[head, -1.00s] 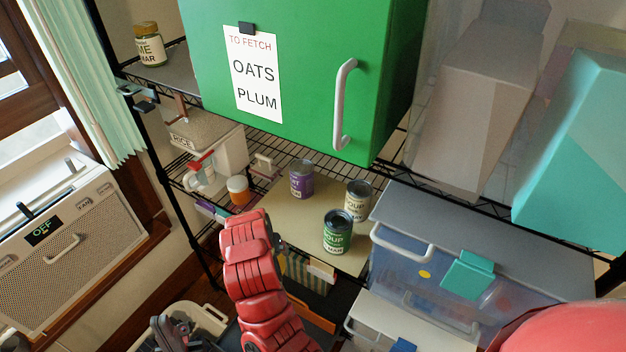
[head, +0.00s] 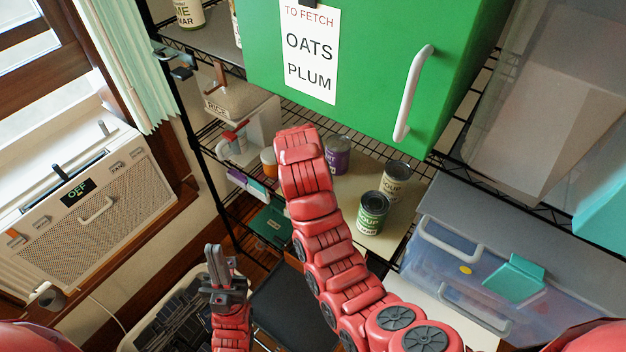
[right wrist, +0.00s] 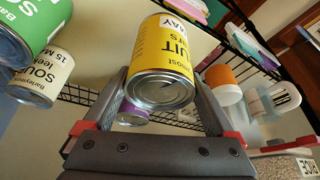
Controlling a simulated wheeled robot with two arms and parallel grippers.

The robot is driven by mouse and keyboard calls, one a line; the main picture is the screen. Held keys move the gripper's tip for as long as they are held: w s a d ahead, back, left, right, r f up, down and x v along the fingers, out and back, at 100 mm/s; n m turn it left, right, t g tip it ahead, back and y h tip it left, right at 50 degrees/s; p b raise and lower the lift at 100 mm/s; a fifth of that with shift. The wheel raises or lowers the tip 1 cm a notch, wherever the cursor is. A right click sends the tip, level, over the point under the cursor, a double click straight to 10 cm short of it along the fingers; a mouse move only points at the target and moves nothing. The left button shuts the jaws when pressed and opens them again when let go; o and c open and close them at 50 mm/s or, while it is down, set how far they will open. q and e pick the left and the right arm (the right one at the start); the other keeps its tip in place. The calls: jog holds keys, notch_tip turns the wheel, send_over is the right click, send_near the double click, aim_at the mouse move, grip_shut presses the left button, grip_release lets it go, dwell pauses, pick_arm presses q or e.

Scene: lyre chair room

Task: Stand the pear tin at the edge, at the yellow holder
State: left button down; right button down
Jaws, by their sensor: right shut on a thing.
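A yellow tin (right wrist: 163,50) with a label ending in "UIT" sits between the fingers of my right gripper (right wrist: 165,90) in the right wrist view. The gripper is shut on it. Its smaller wording is only partly readable, so I cannot confirm pear. In the head view my right arm reaches over the shelf and hides its gripper and this tin. My left gripper (head: 222,272) is low at the left, empty, its fingers apart. I cannot make out a yellow holder in either view.
On the shelf board (head: 357,185) stand a purple tin (head: 338,155), a cream tin (head: 394,182) and a green soup tin (head: 372,212). A green cabinet (head: 375,50) hangs above. A clear box (head: 465,265) stands right; an orange-and-white jar (head: 268,160) is left.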

jog(key=shift+w+d+f, duration=0.15)
jog(key=shift+w, duration=0.45)
jog(key=shift+w+d+f+p, duration=0.25)
jog(key=shift+w+f+p, duration=0.4)
jog(key=shift+w+f, duration=0.35)
jog(key=shift+w, duration=0.1)
jog(key=shift+f, duration=0.1)
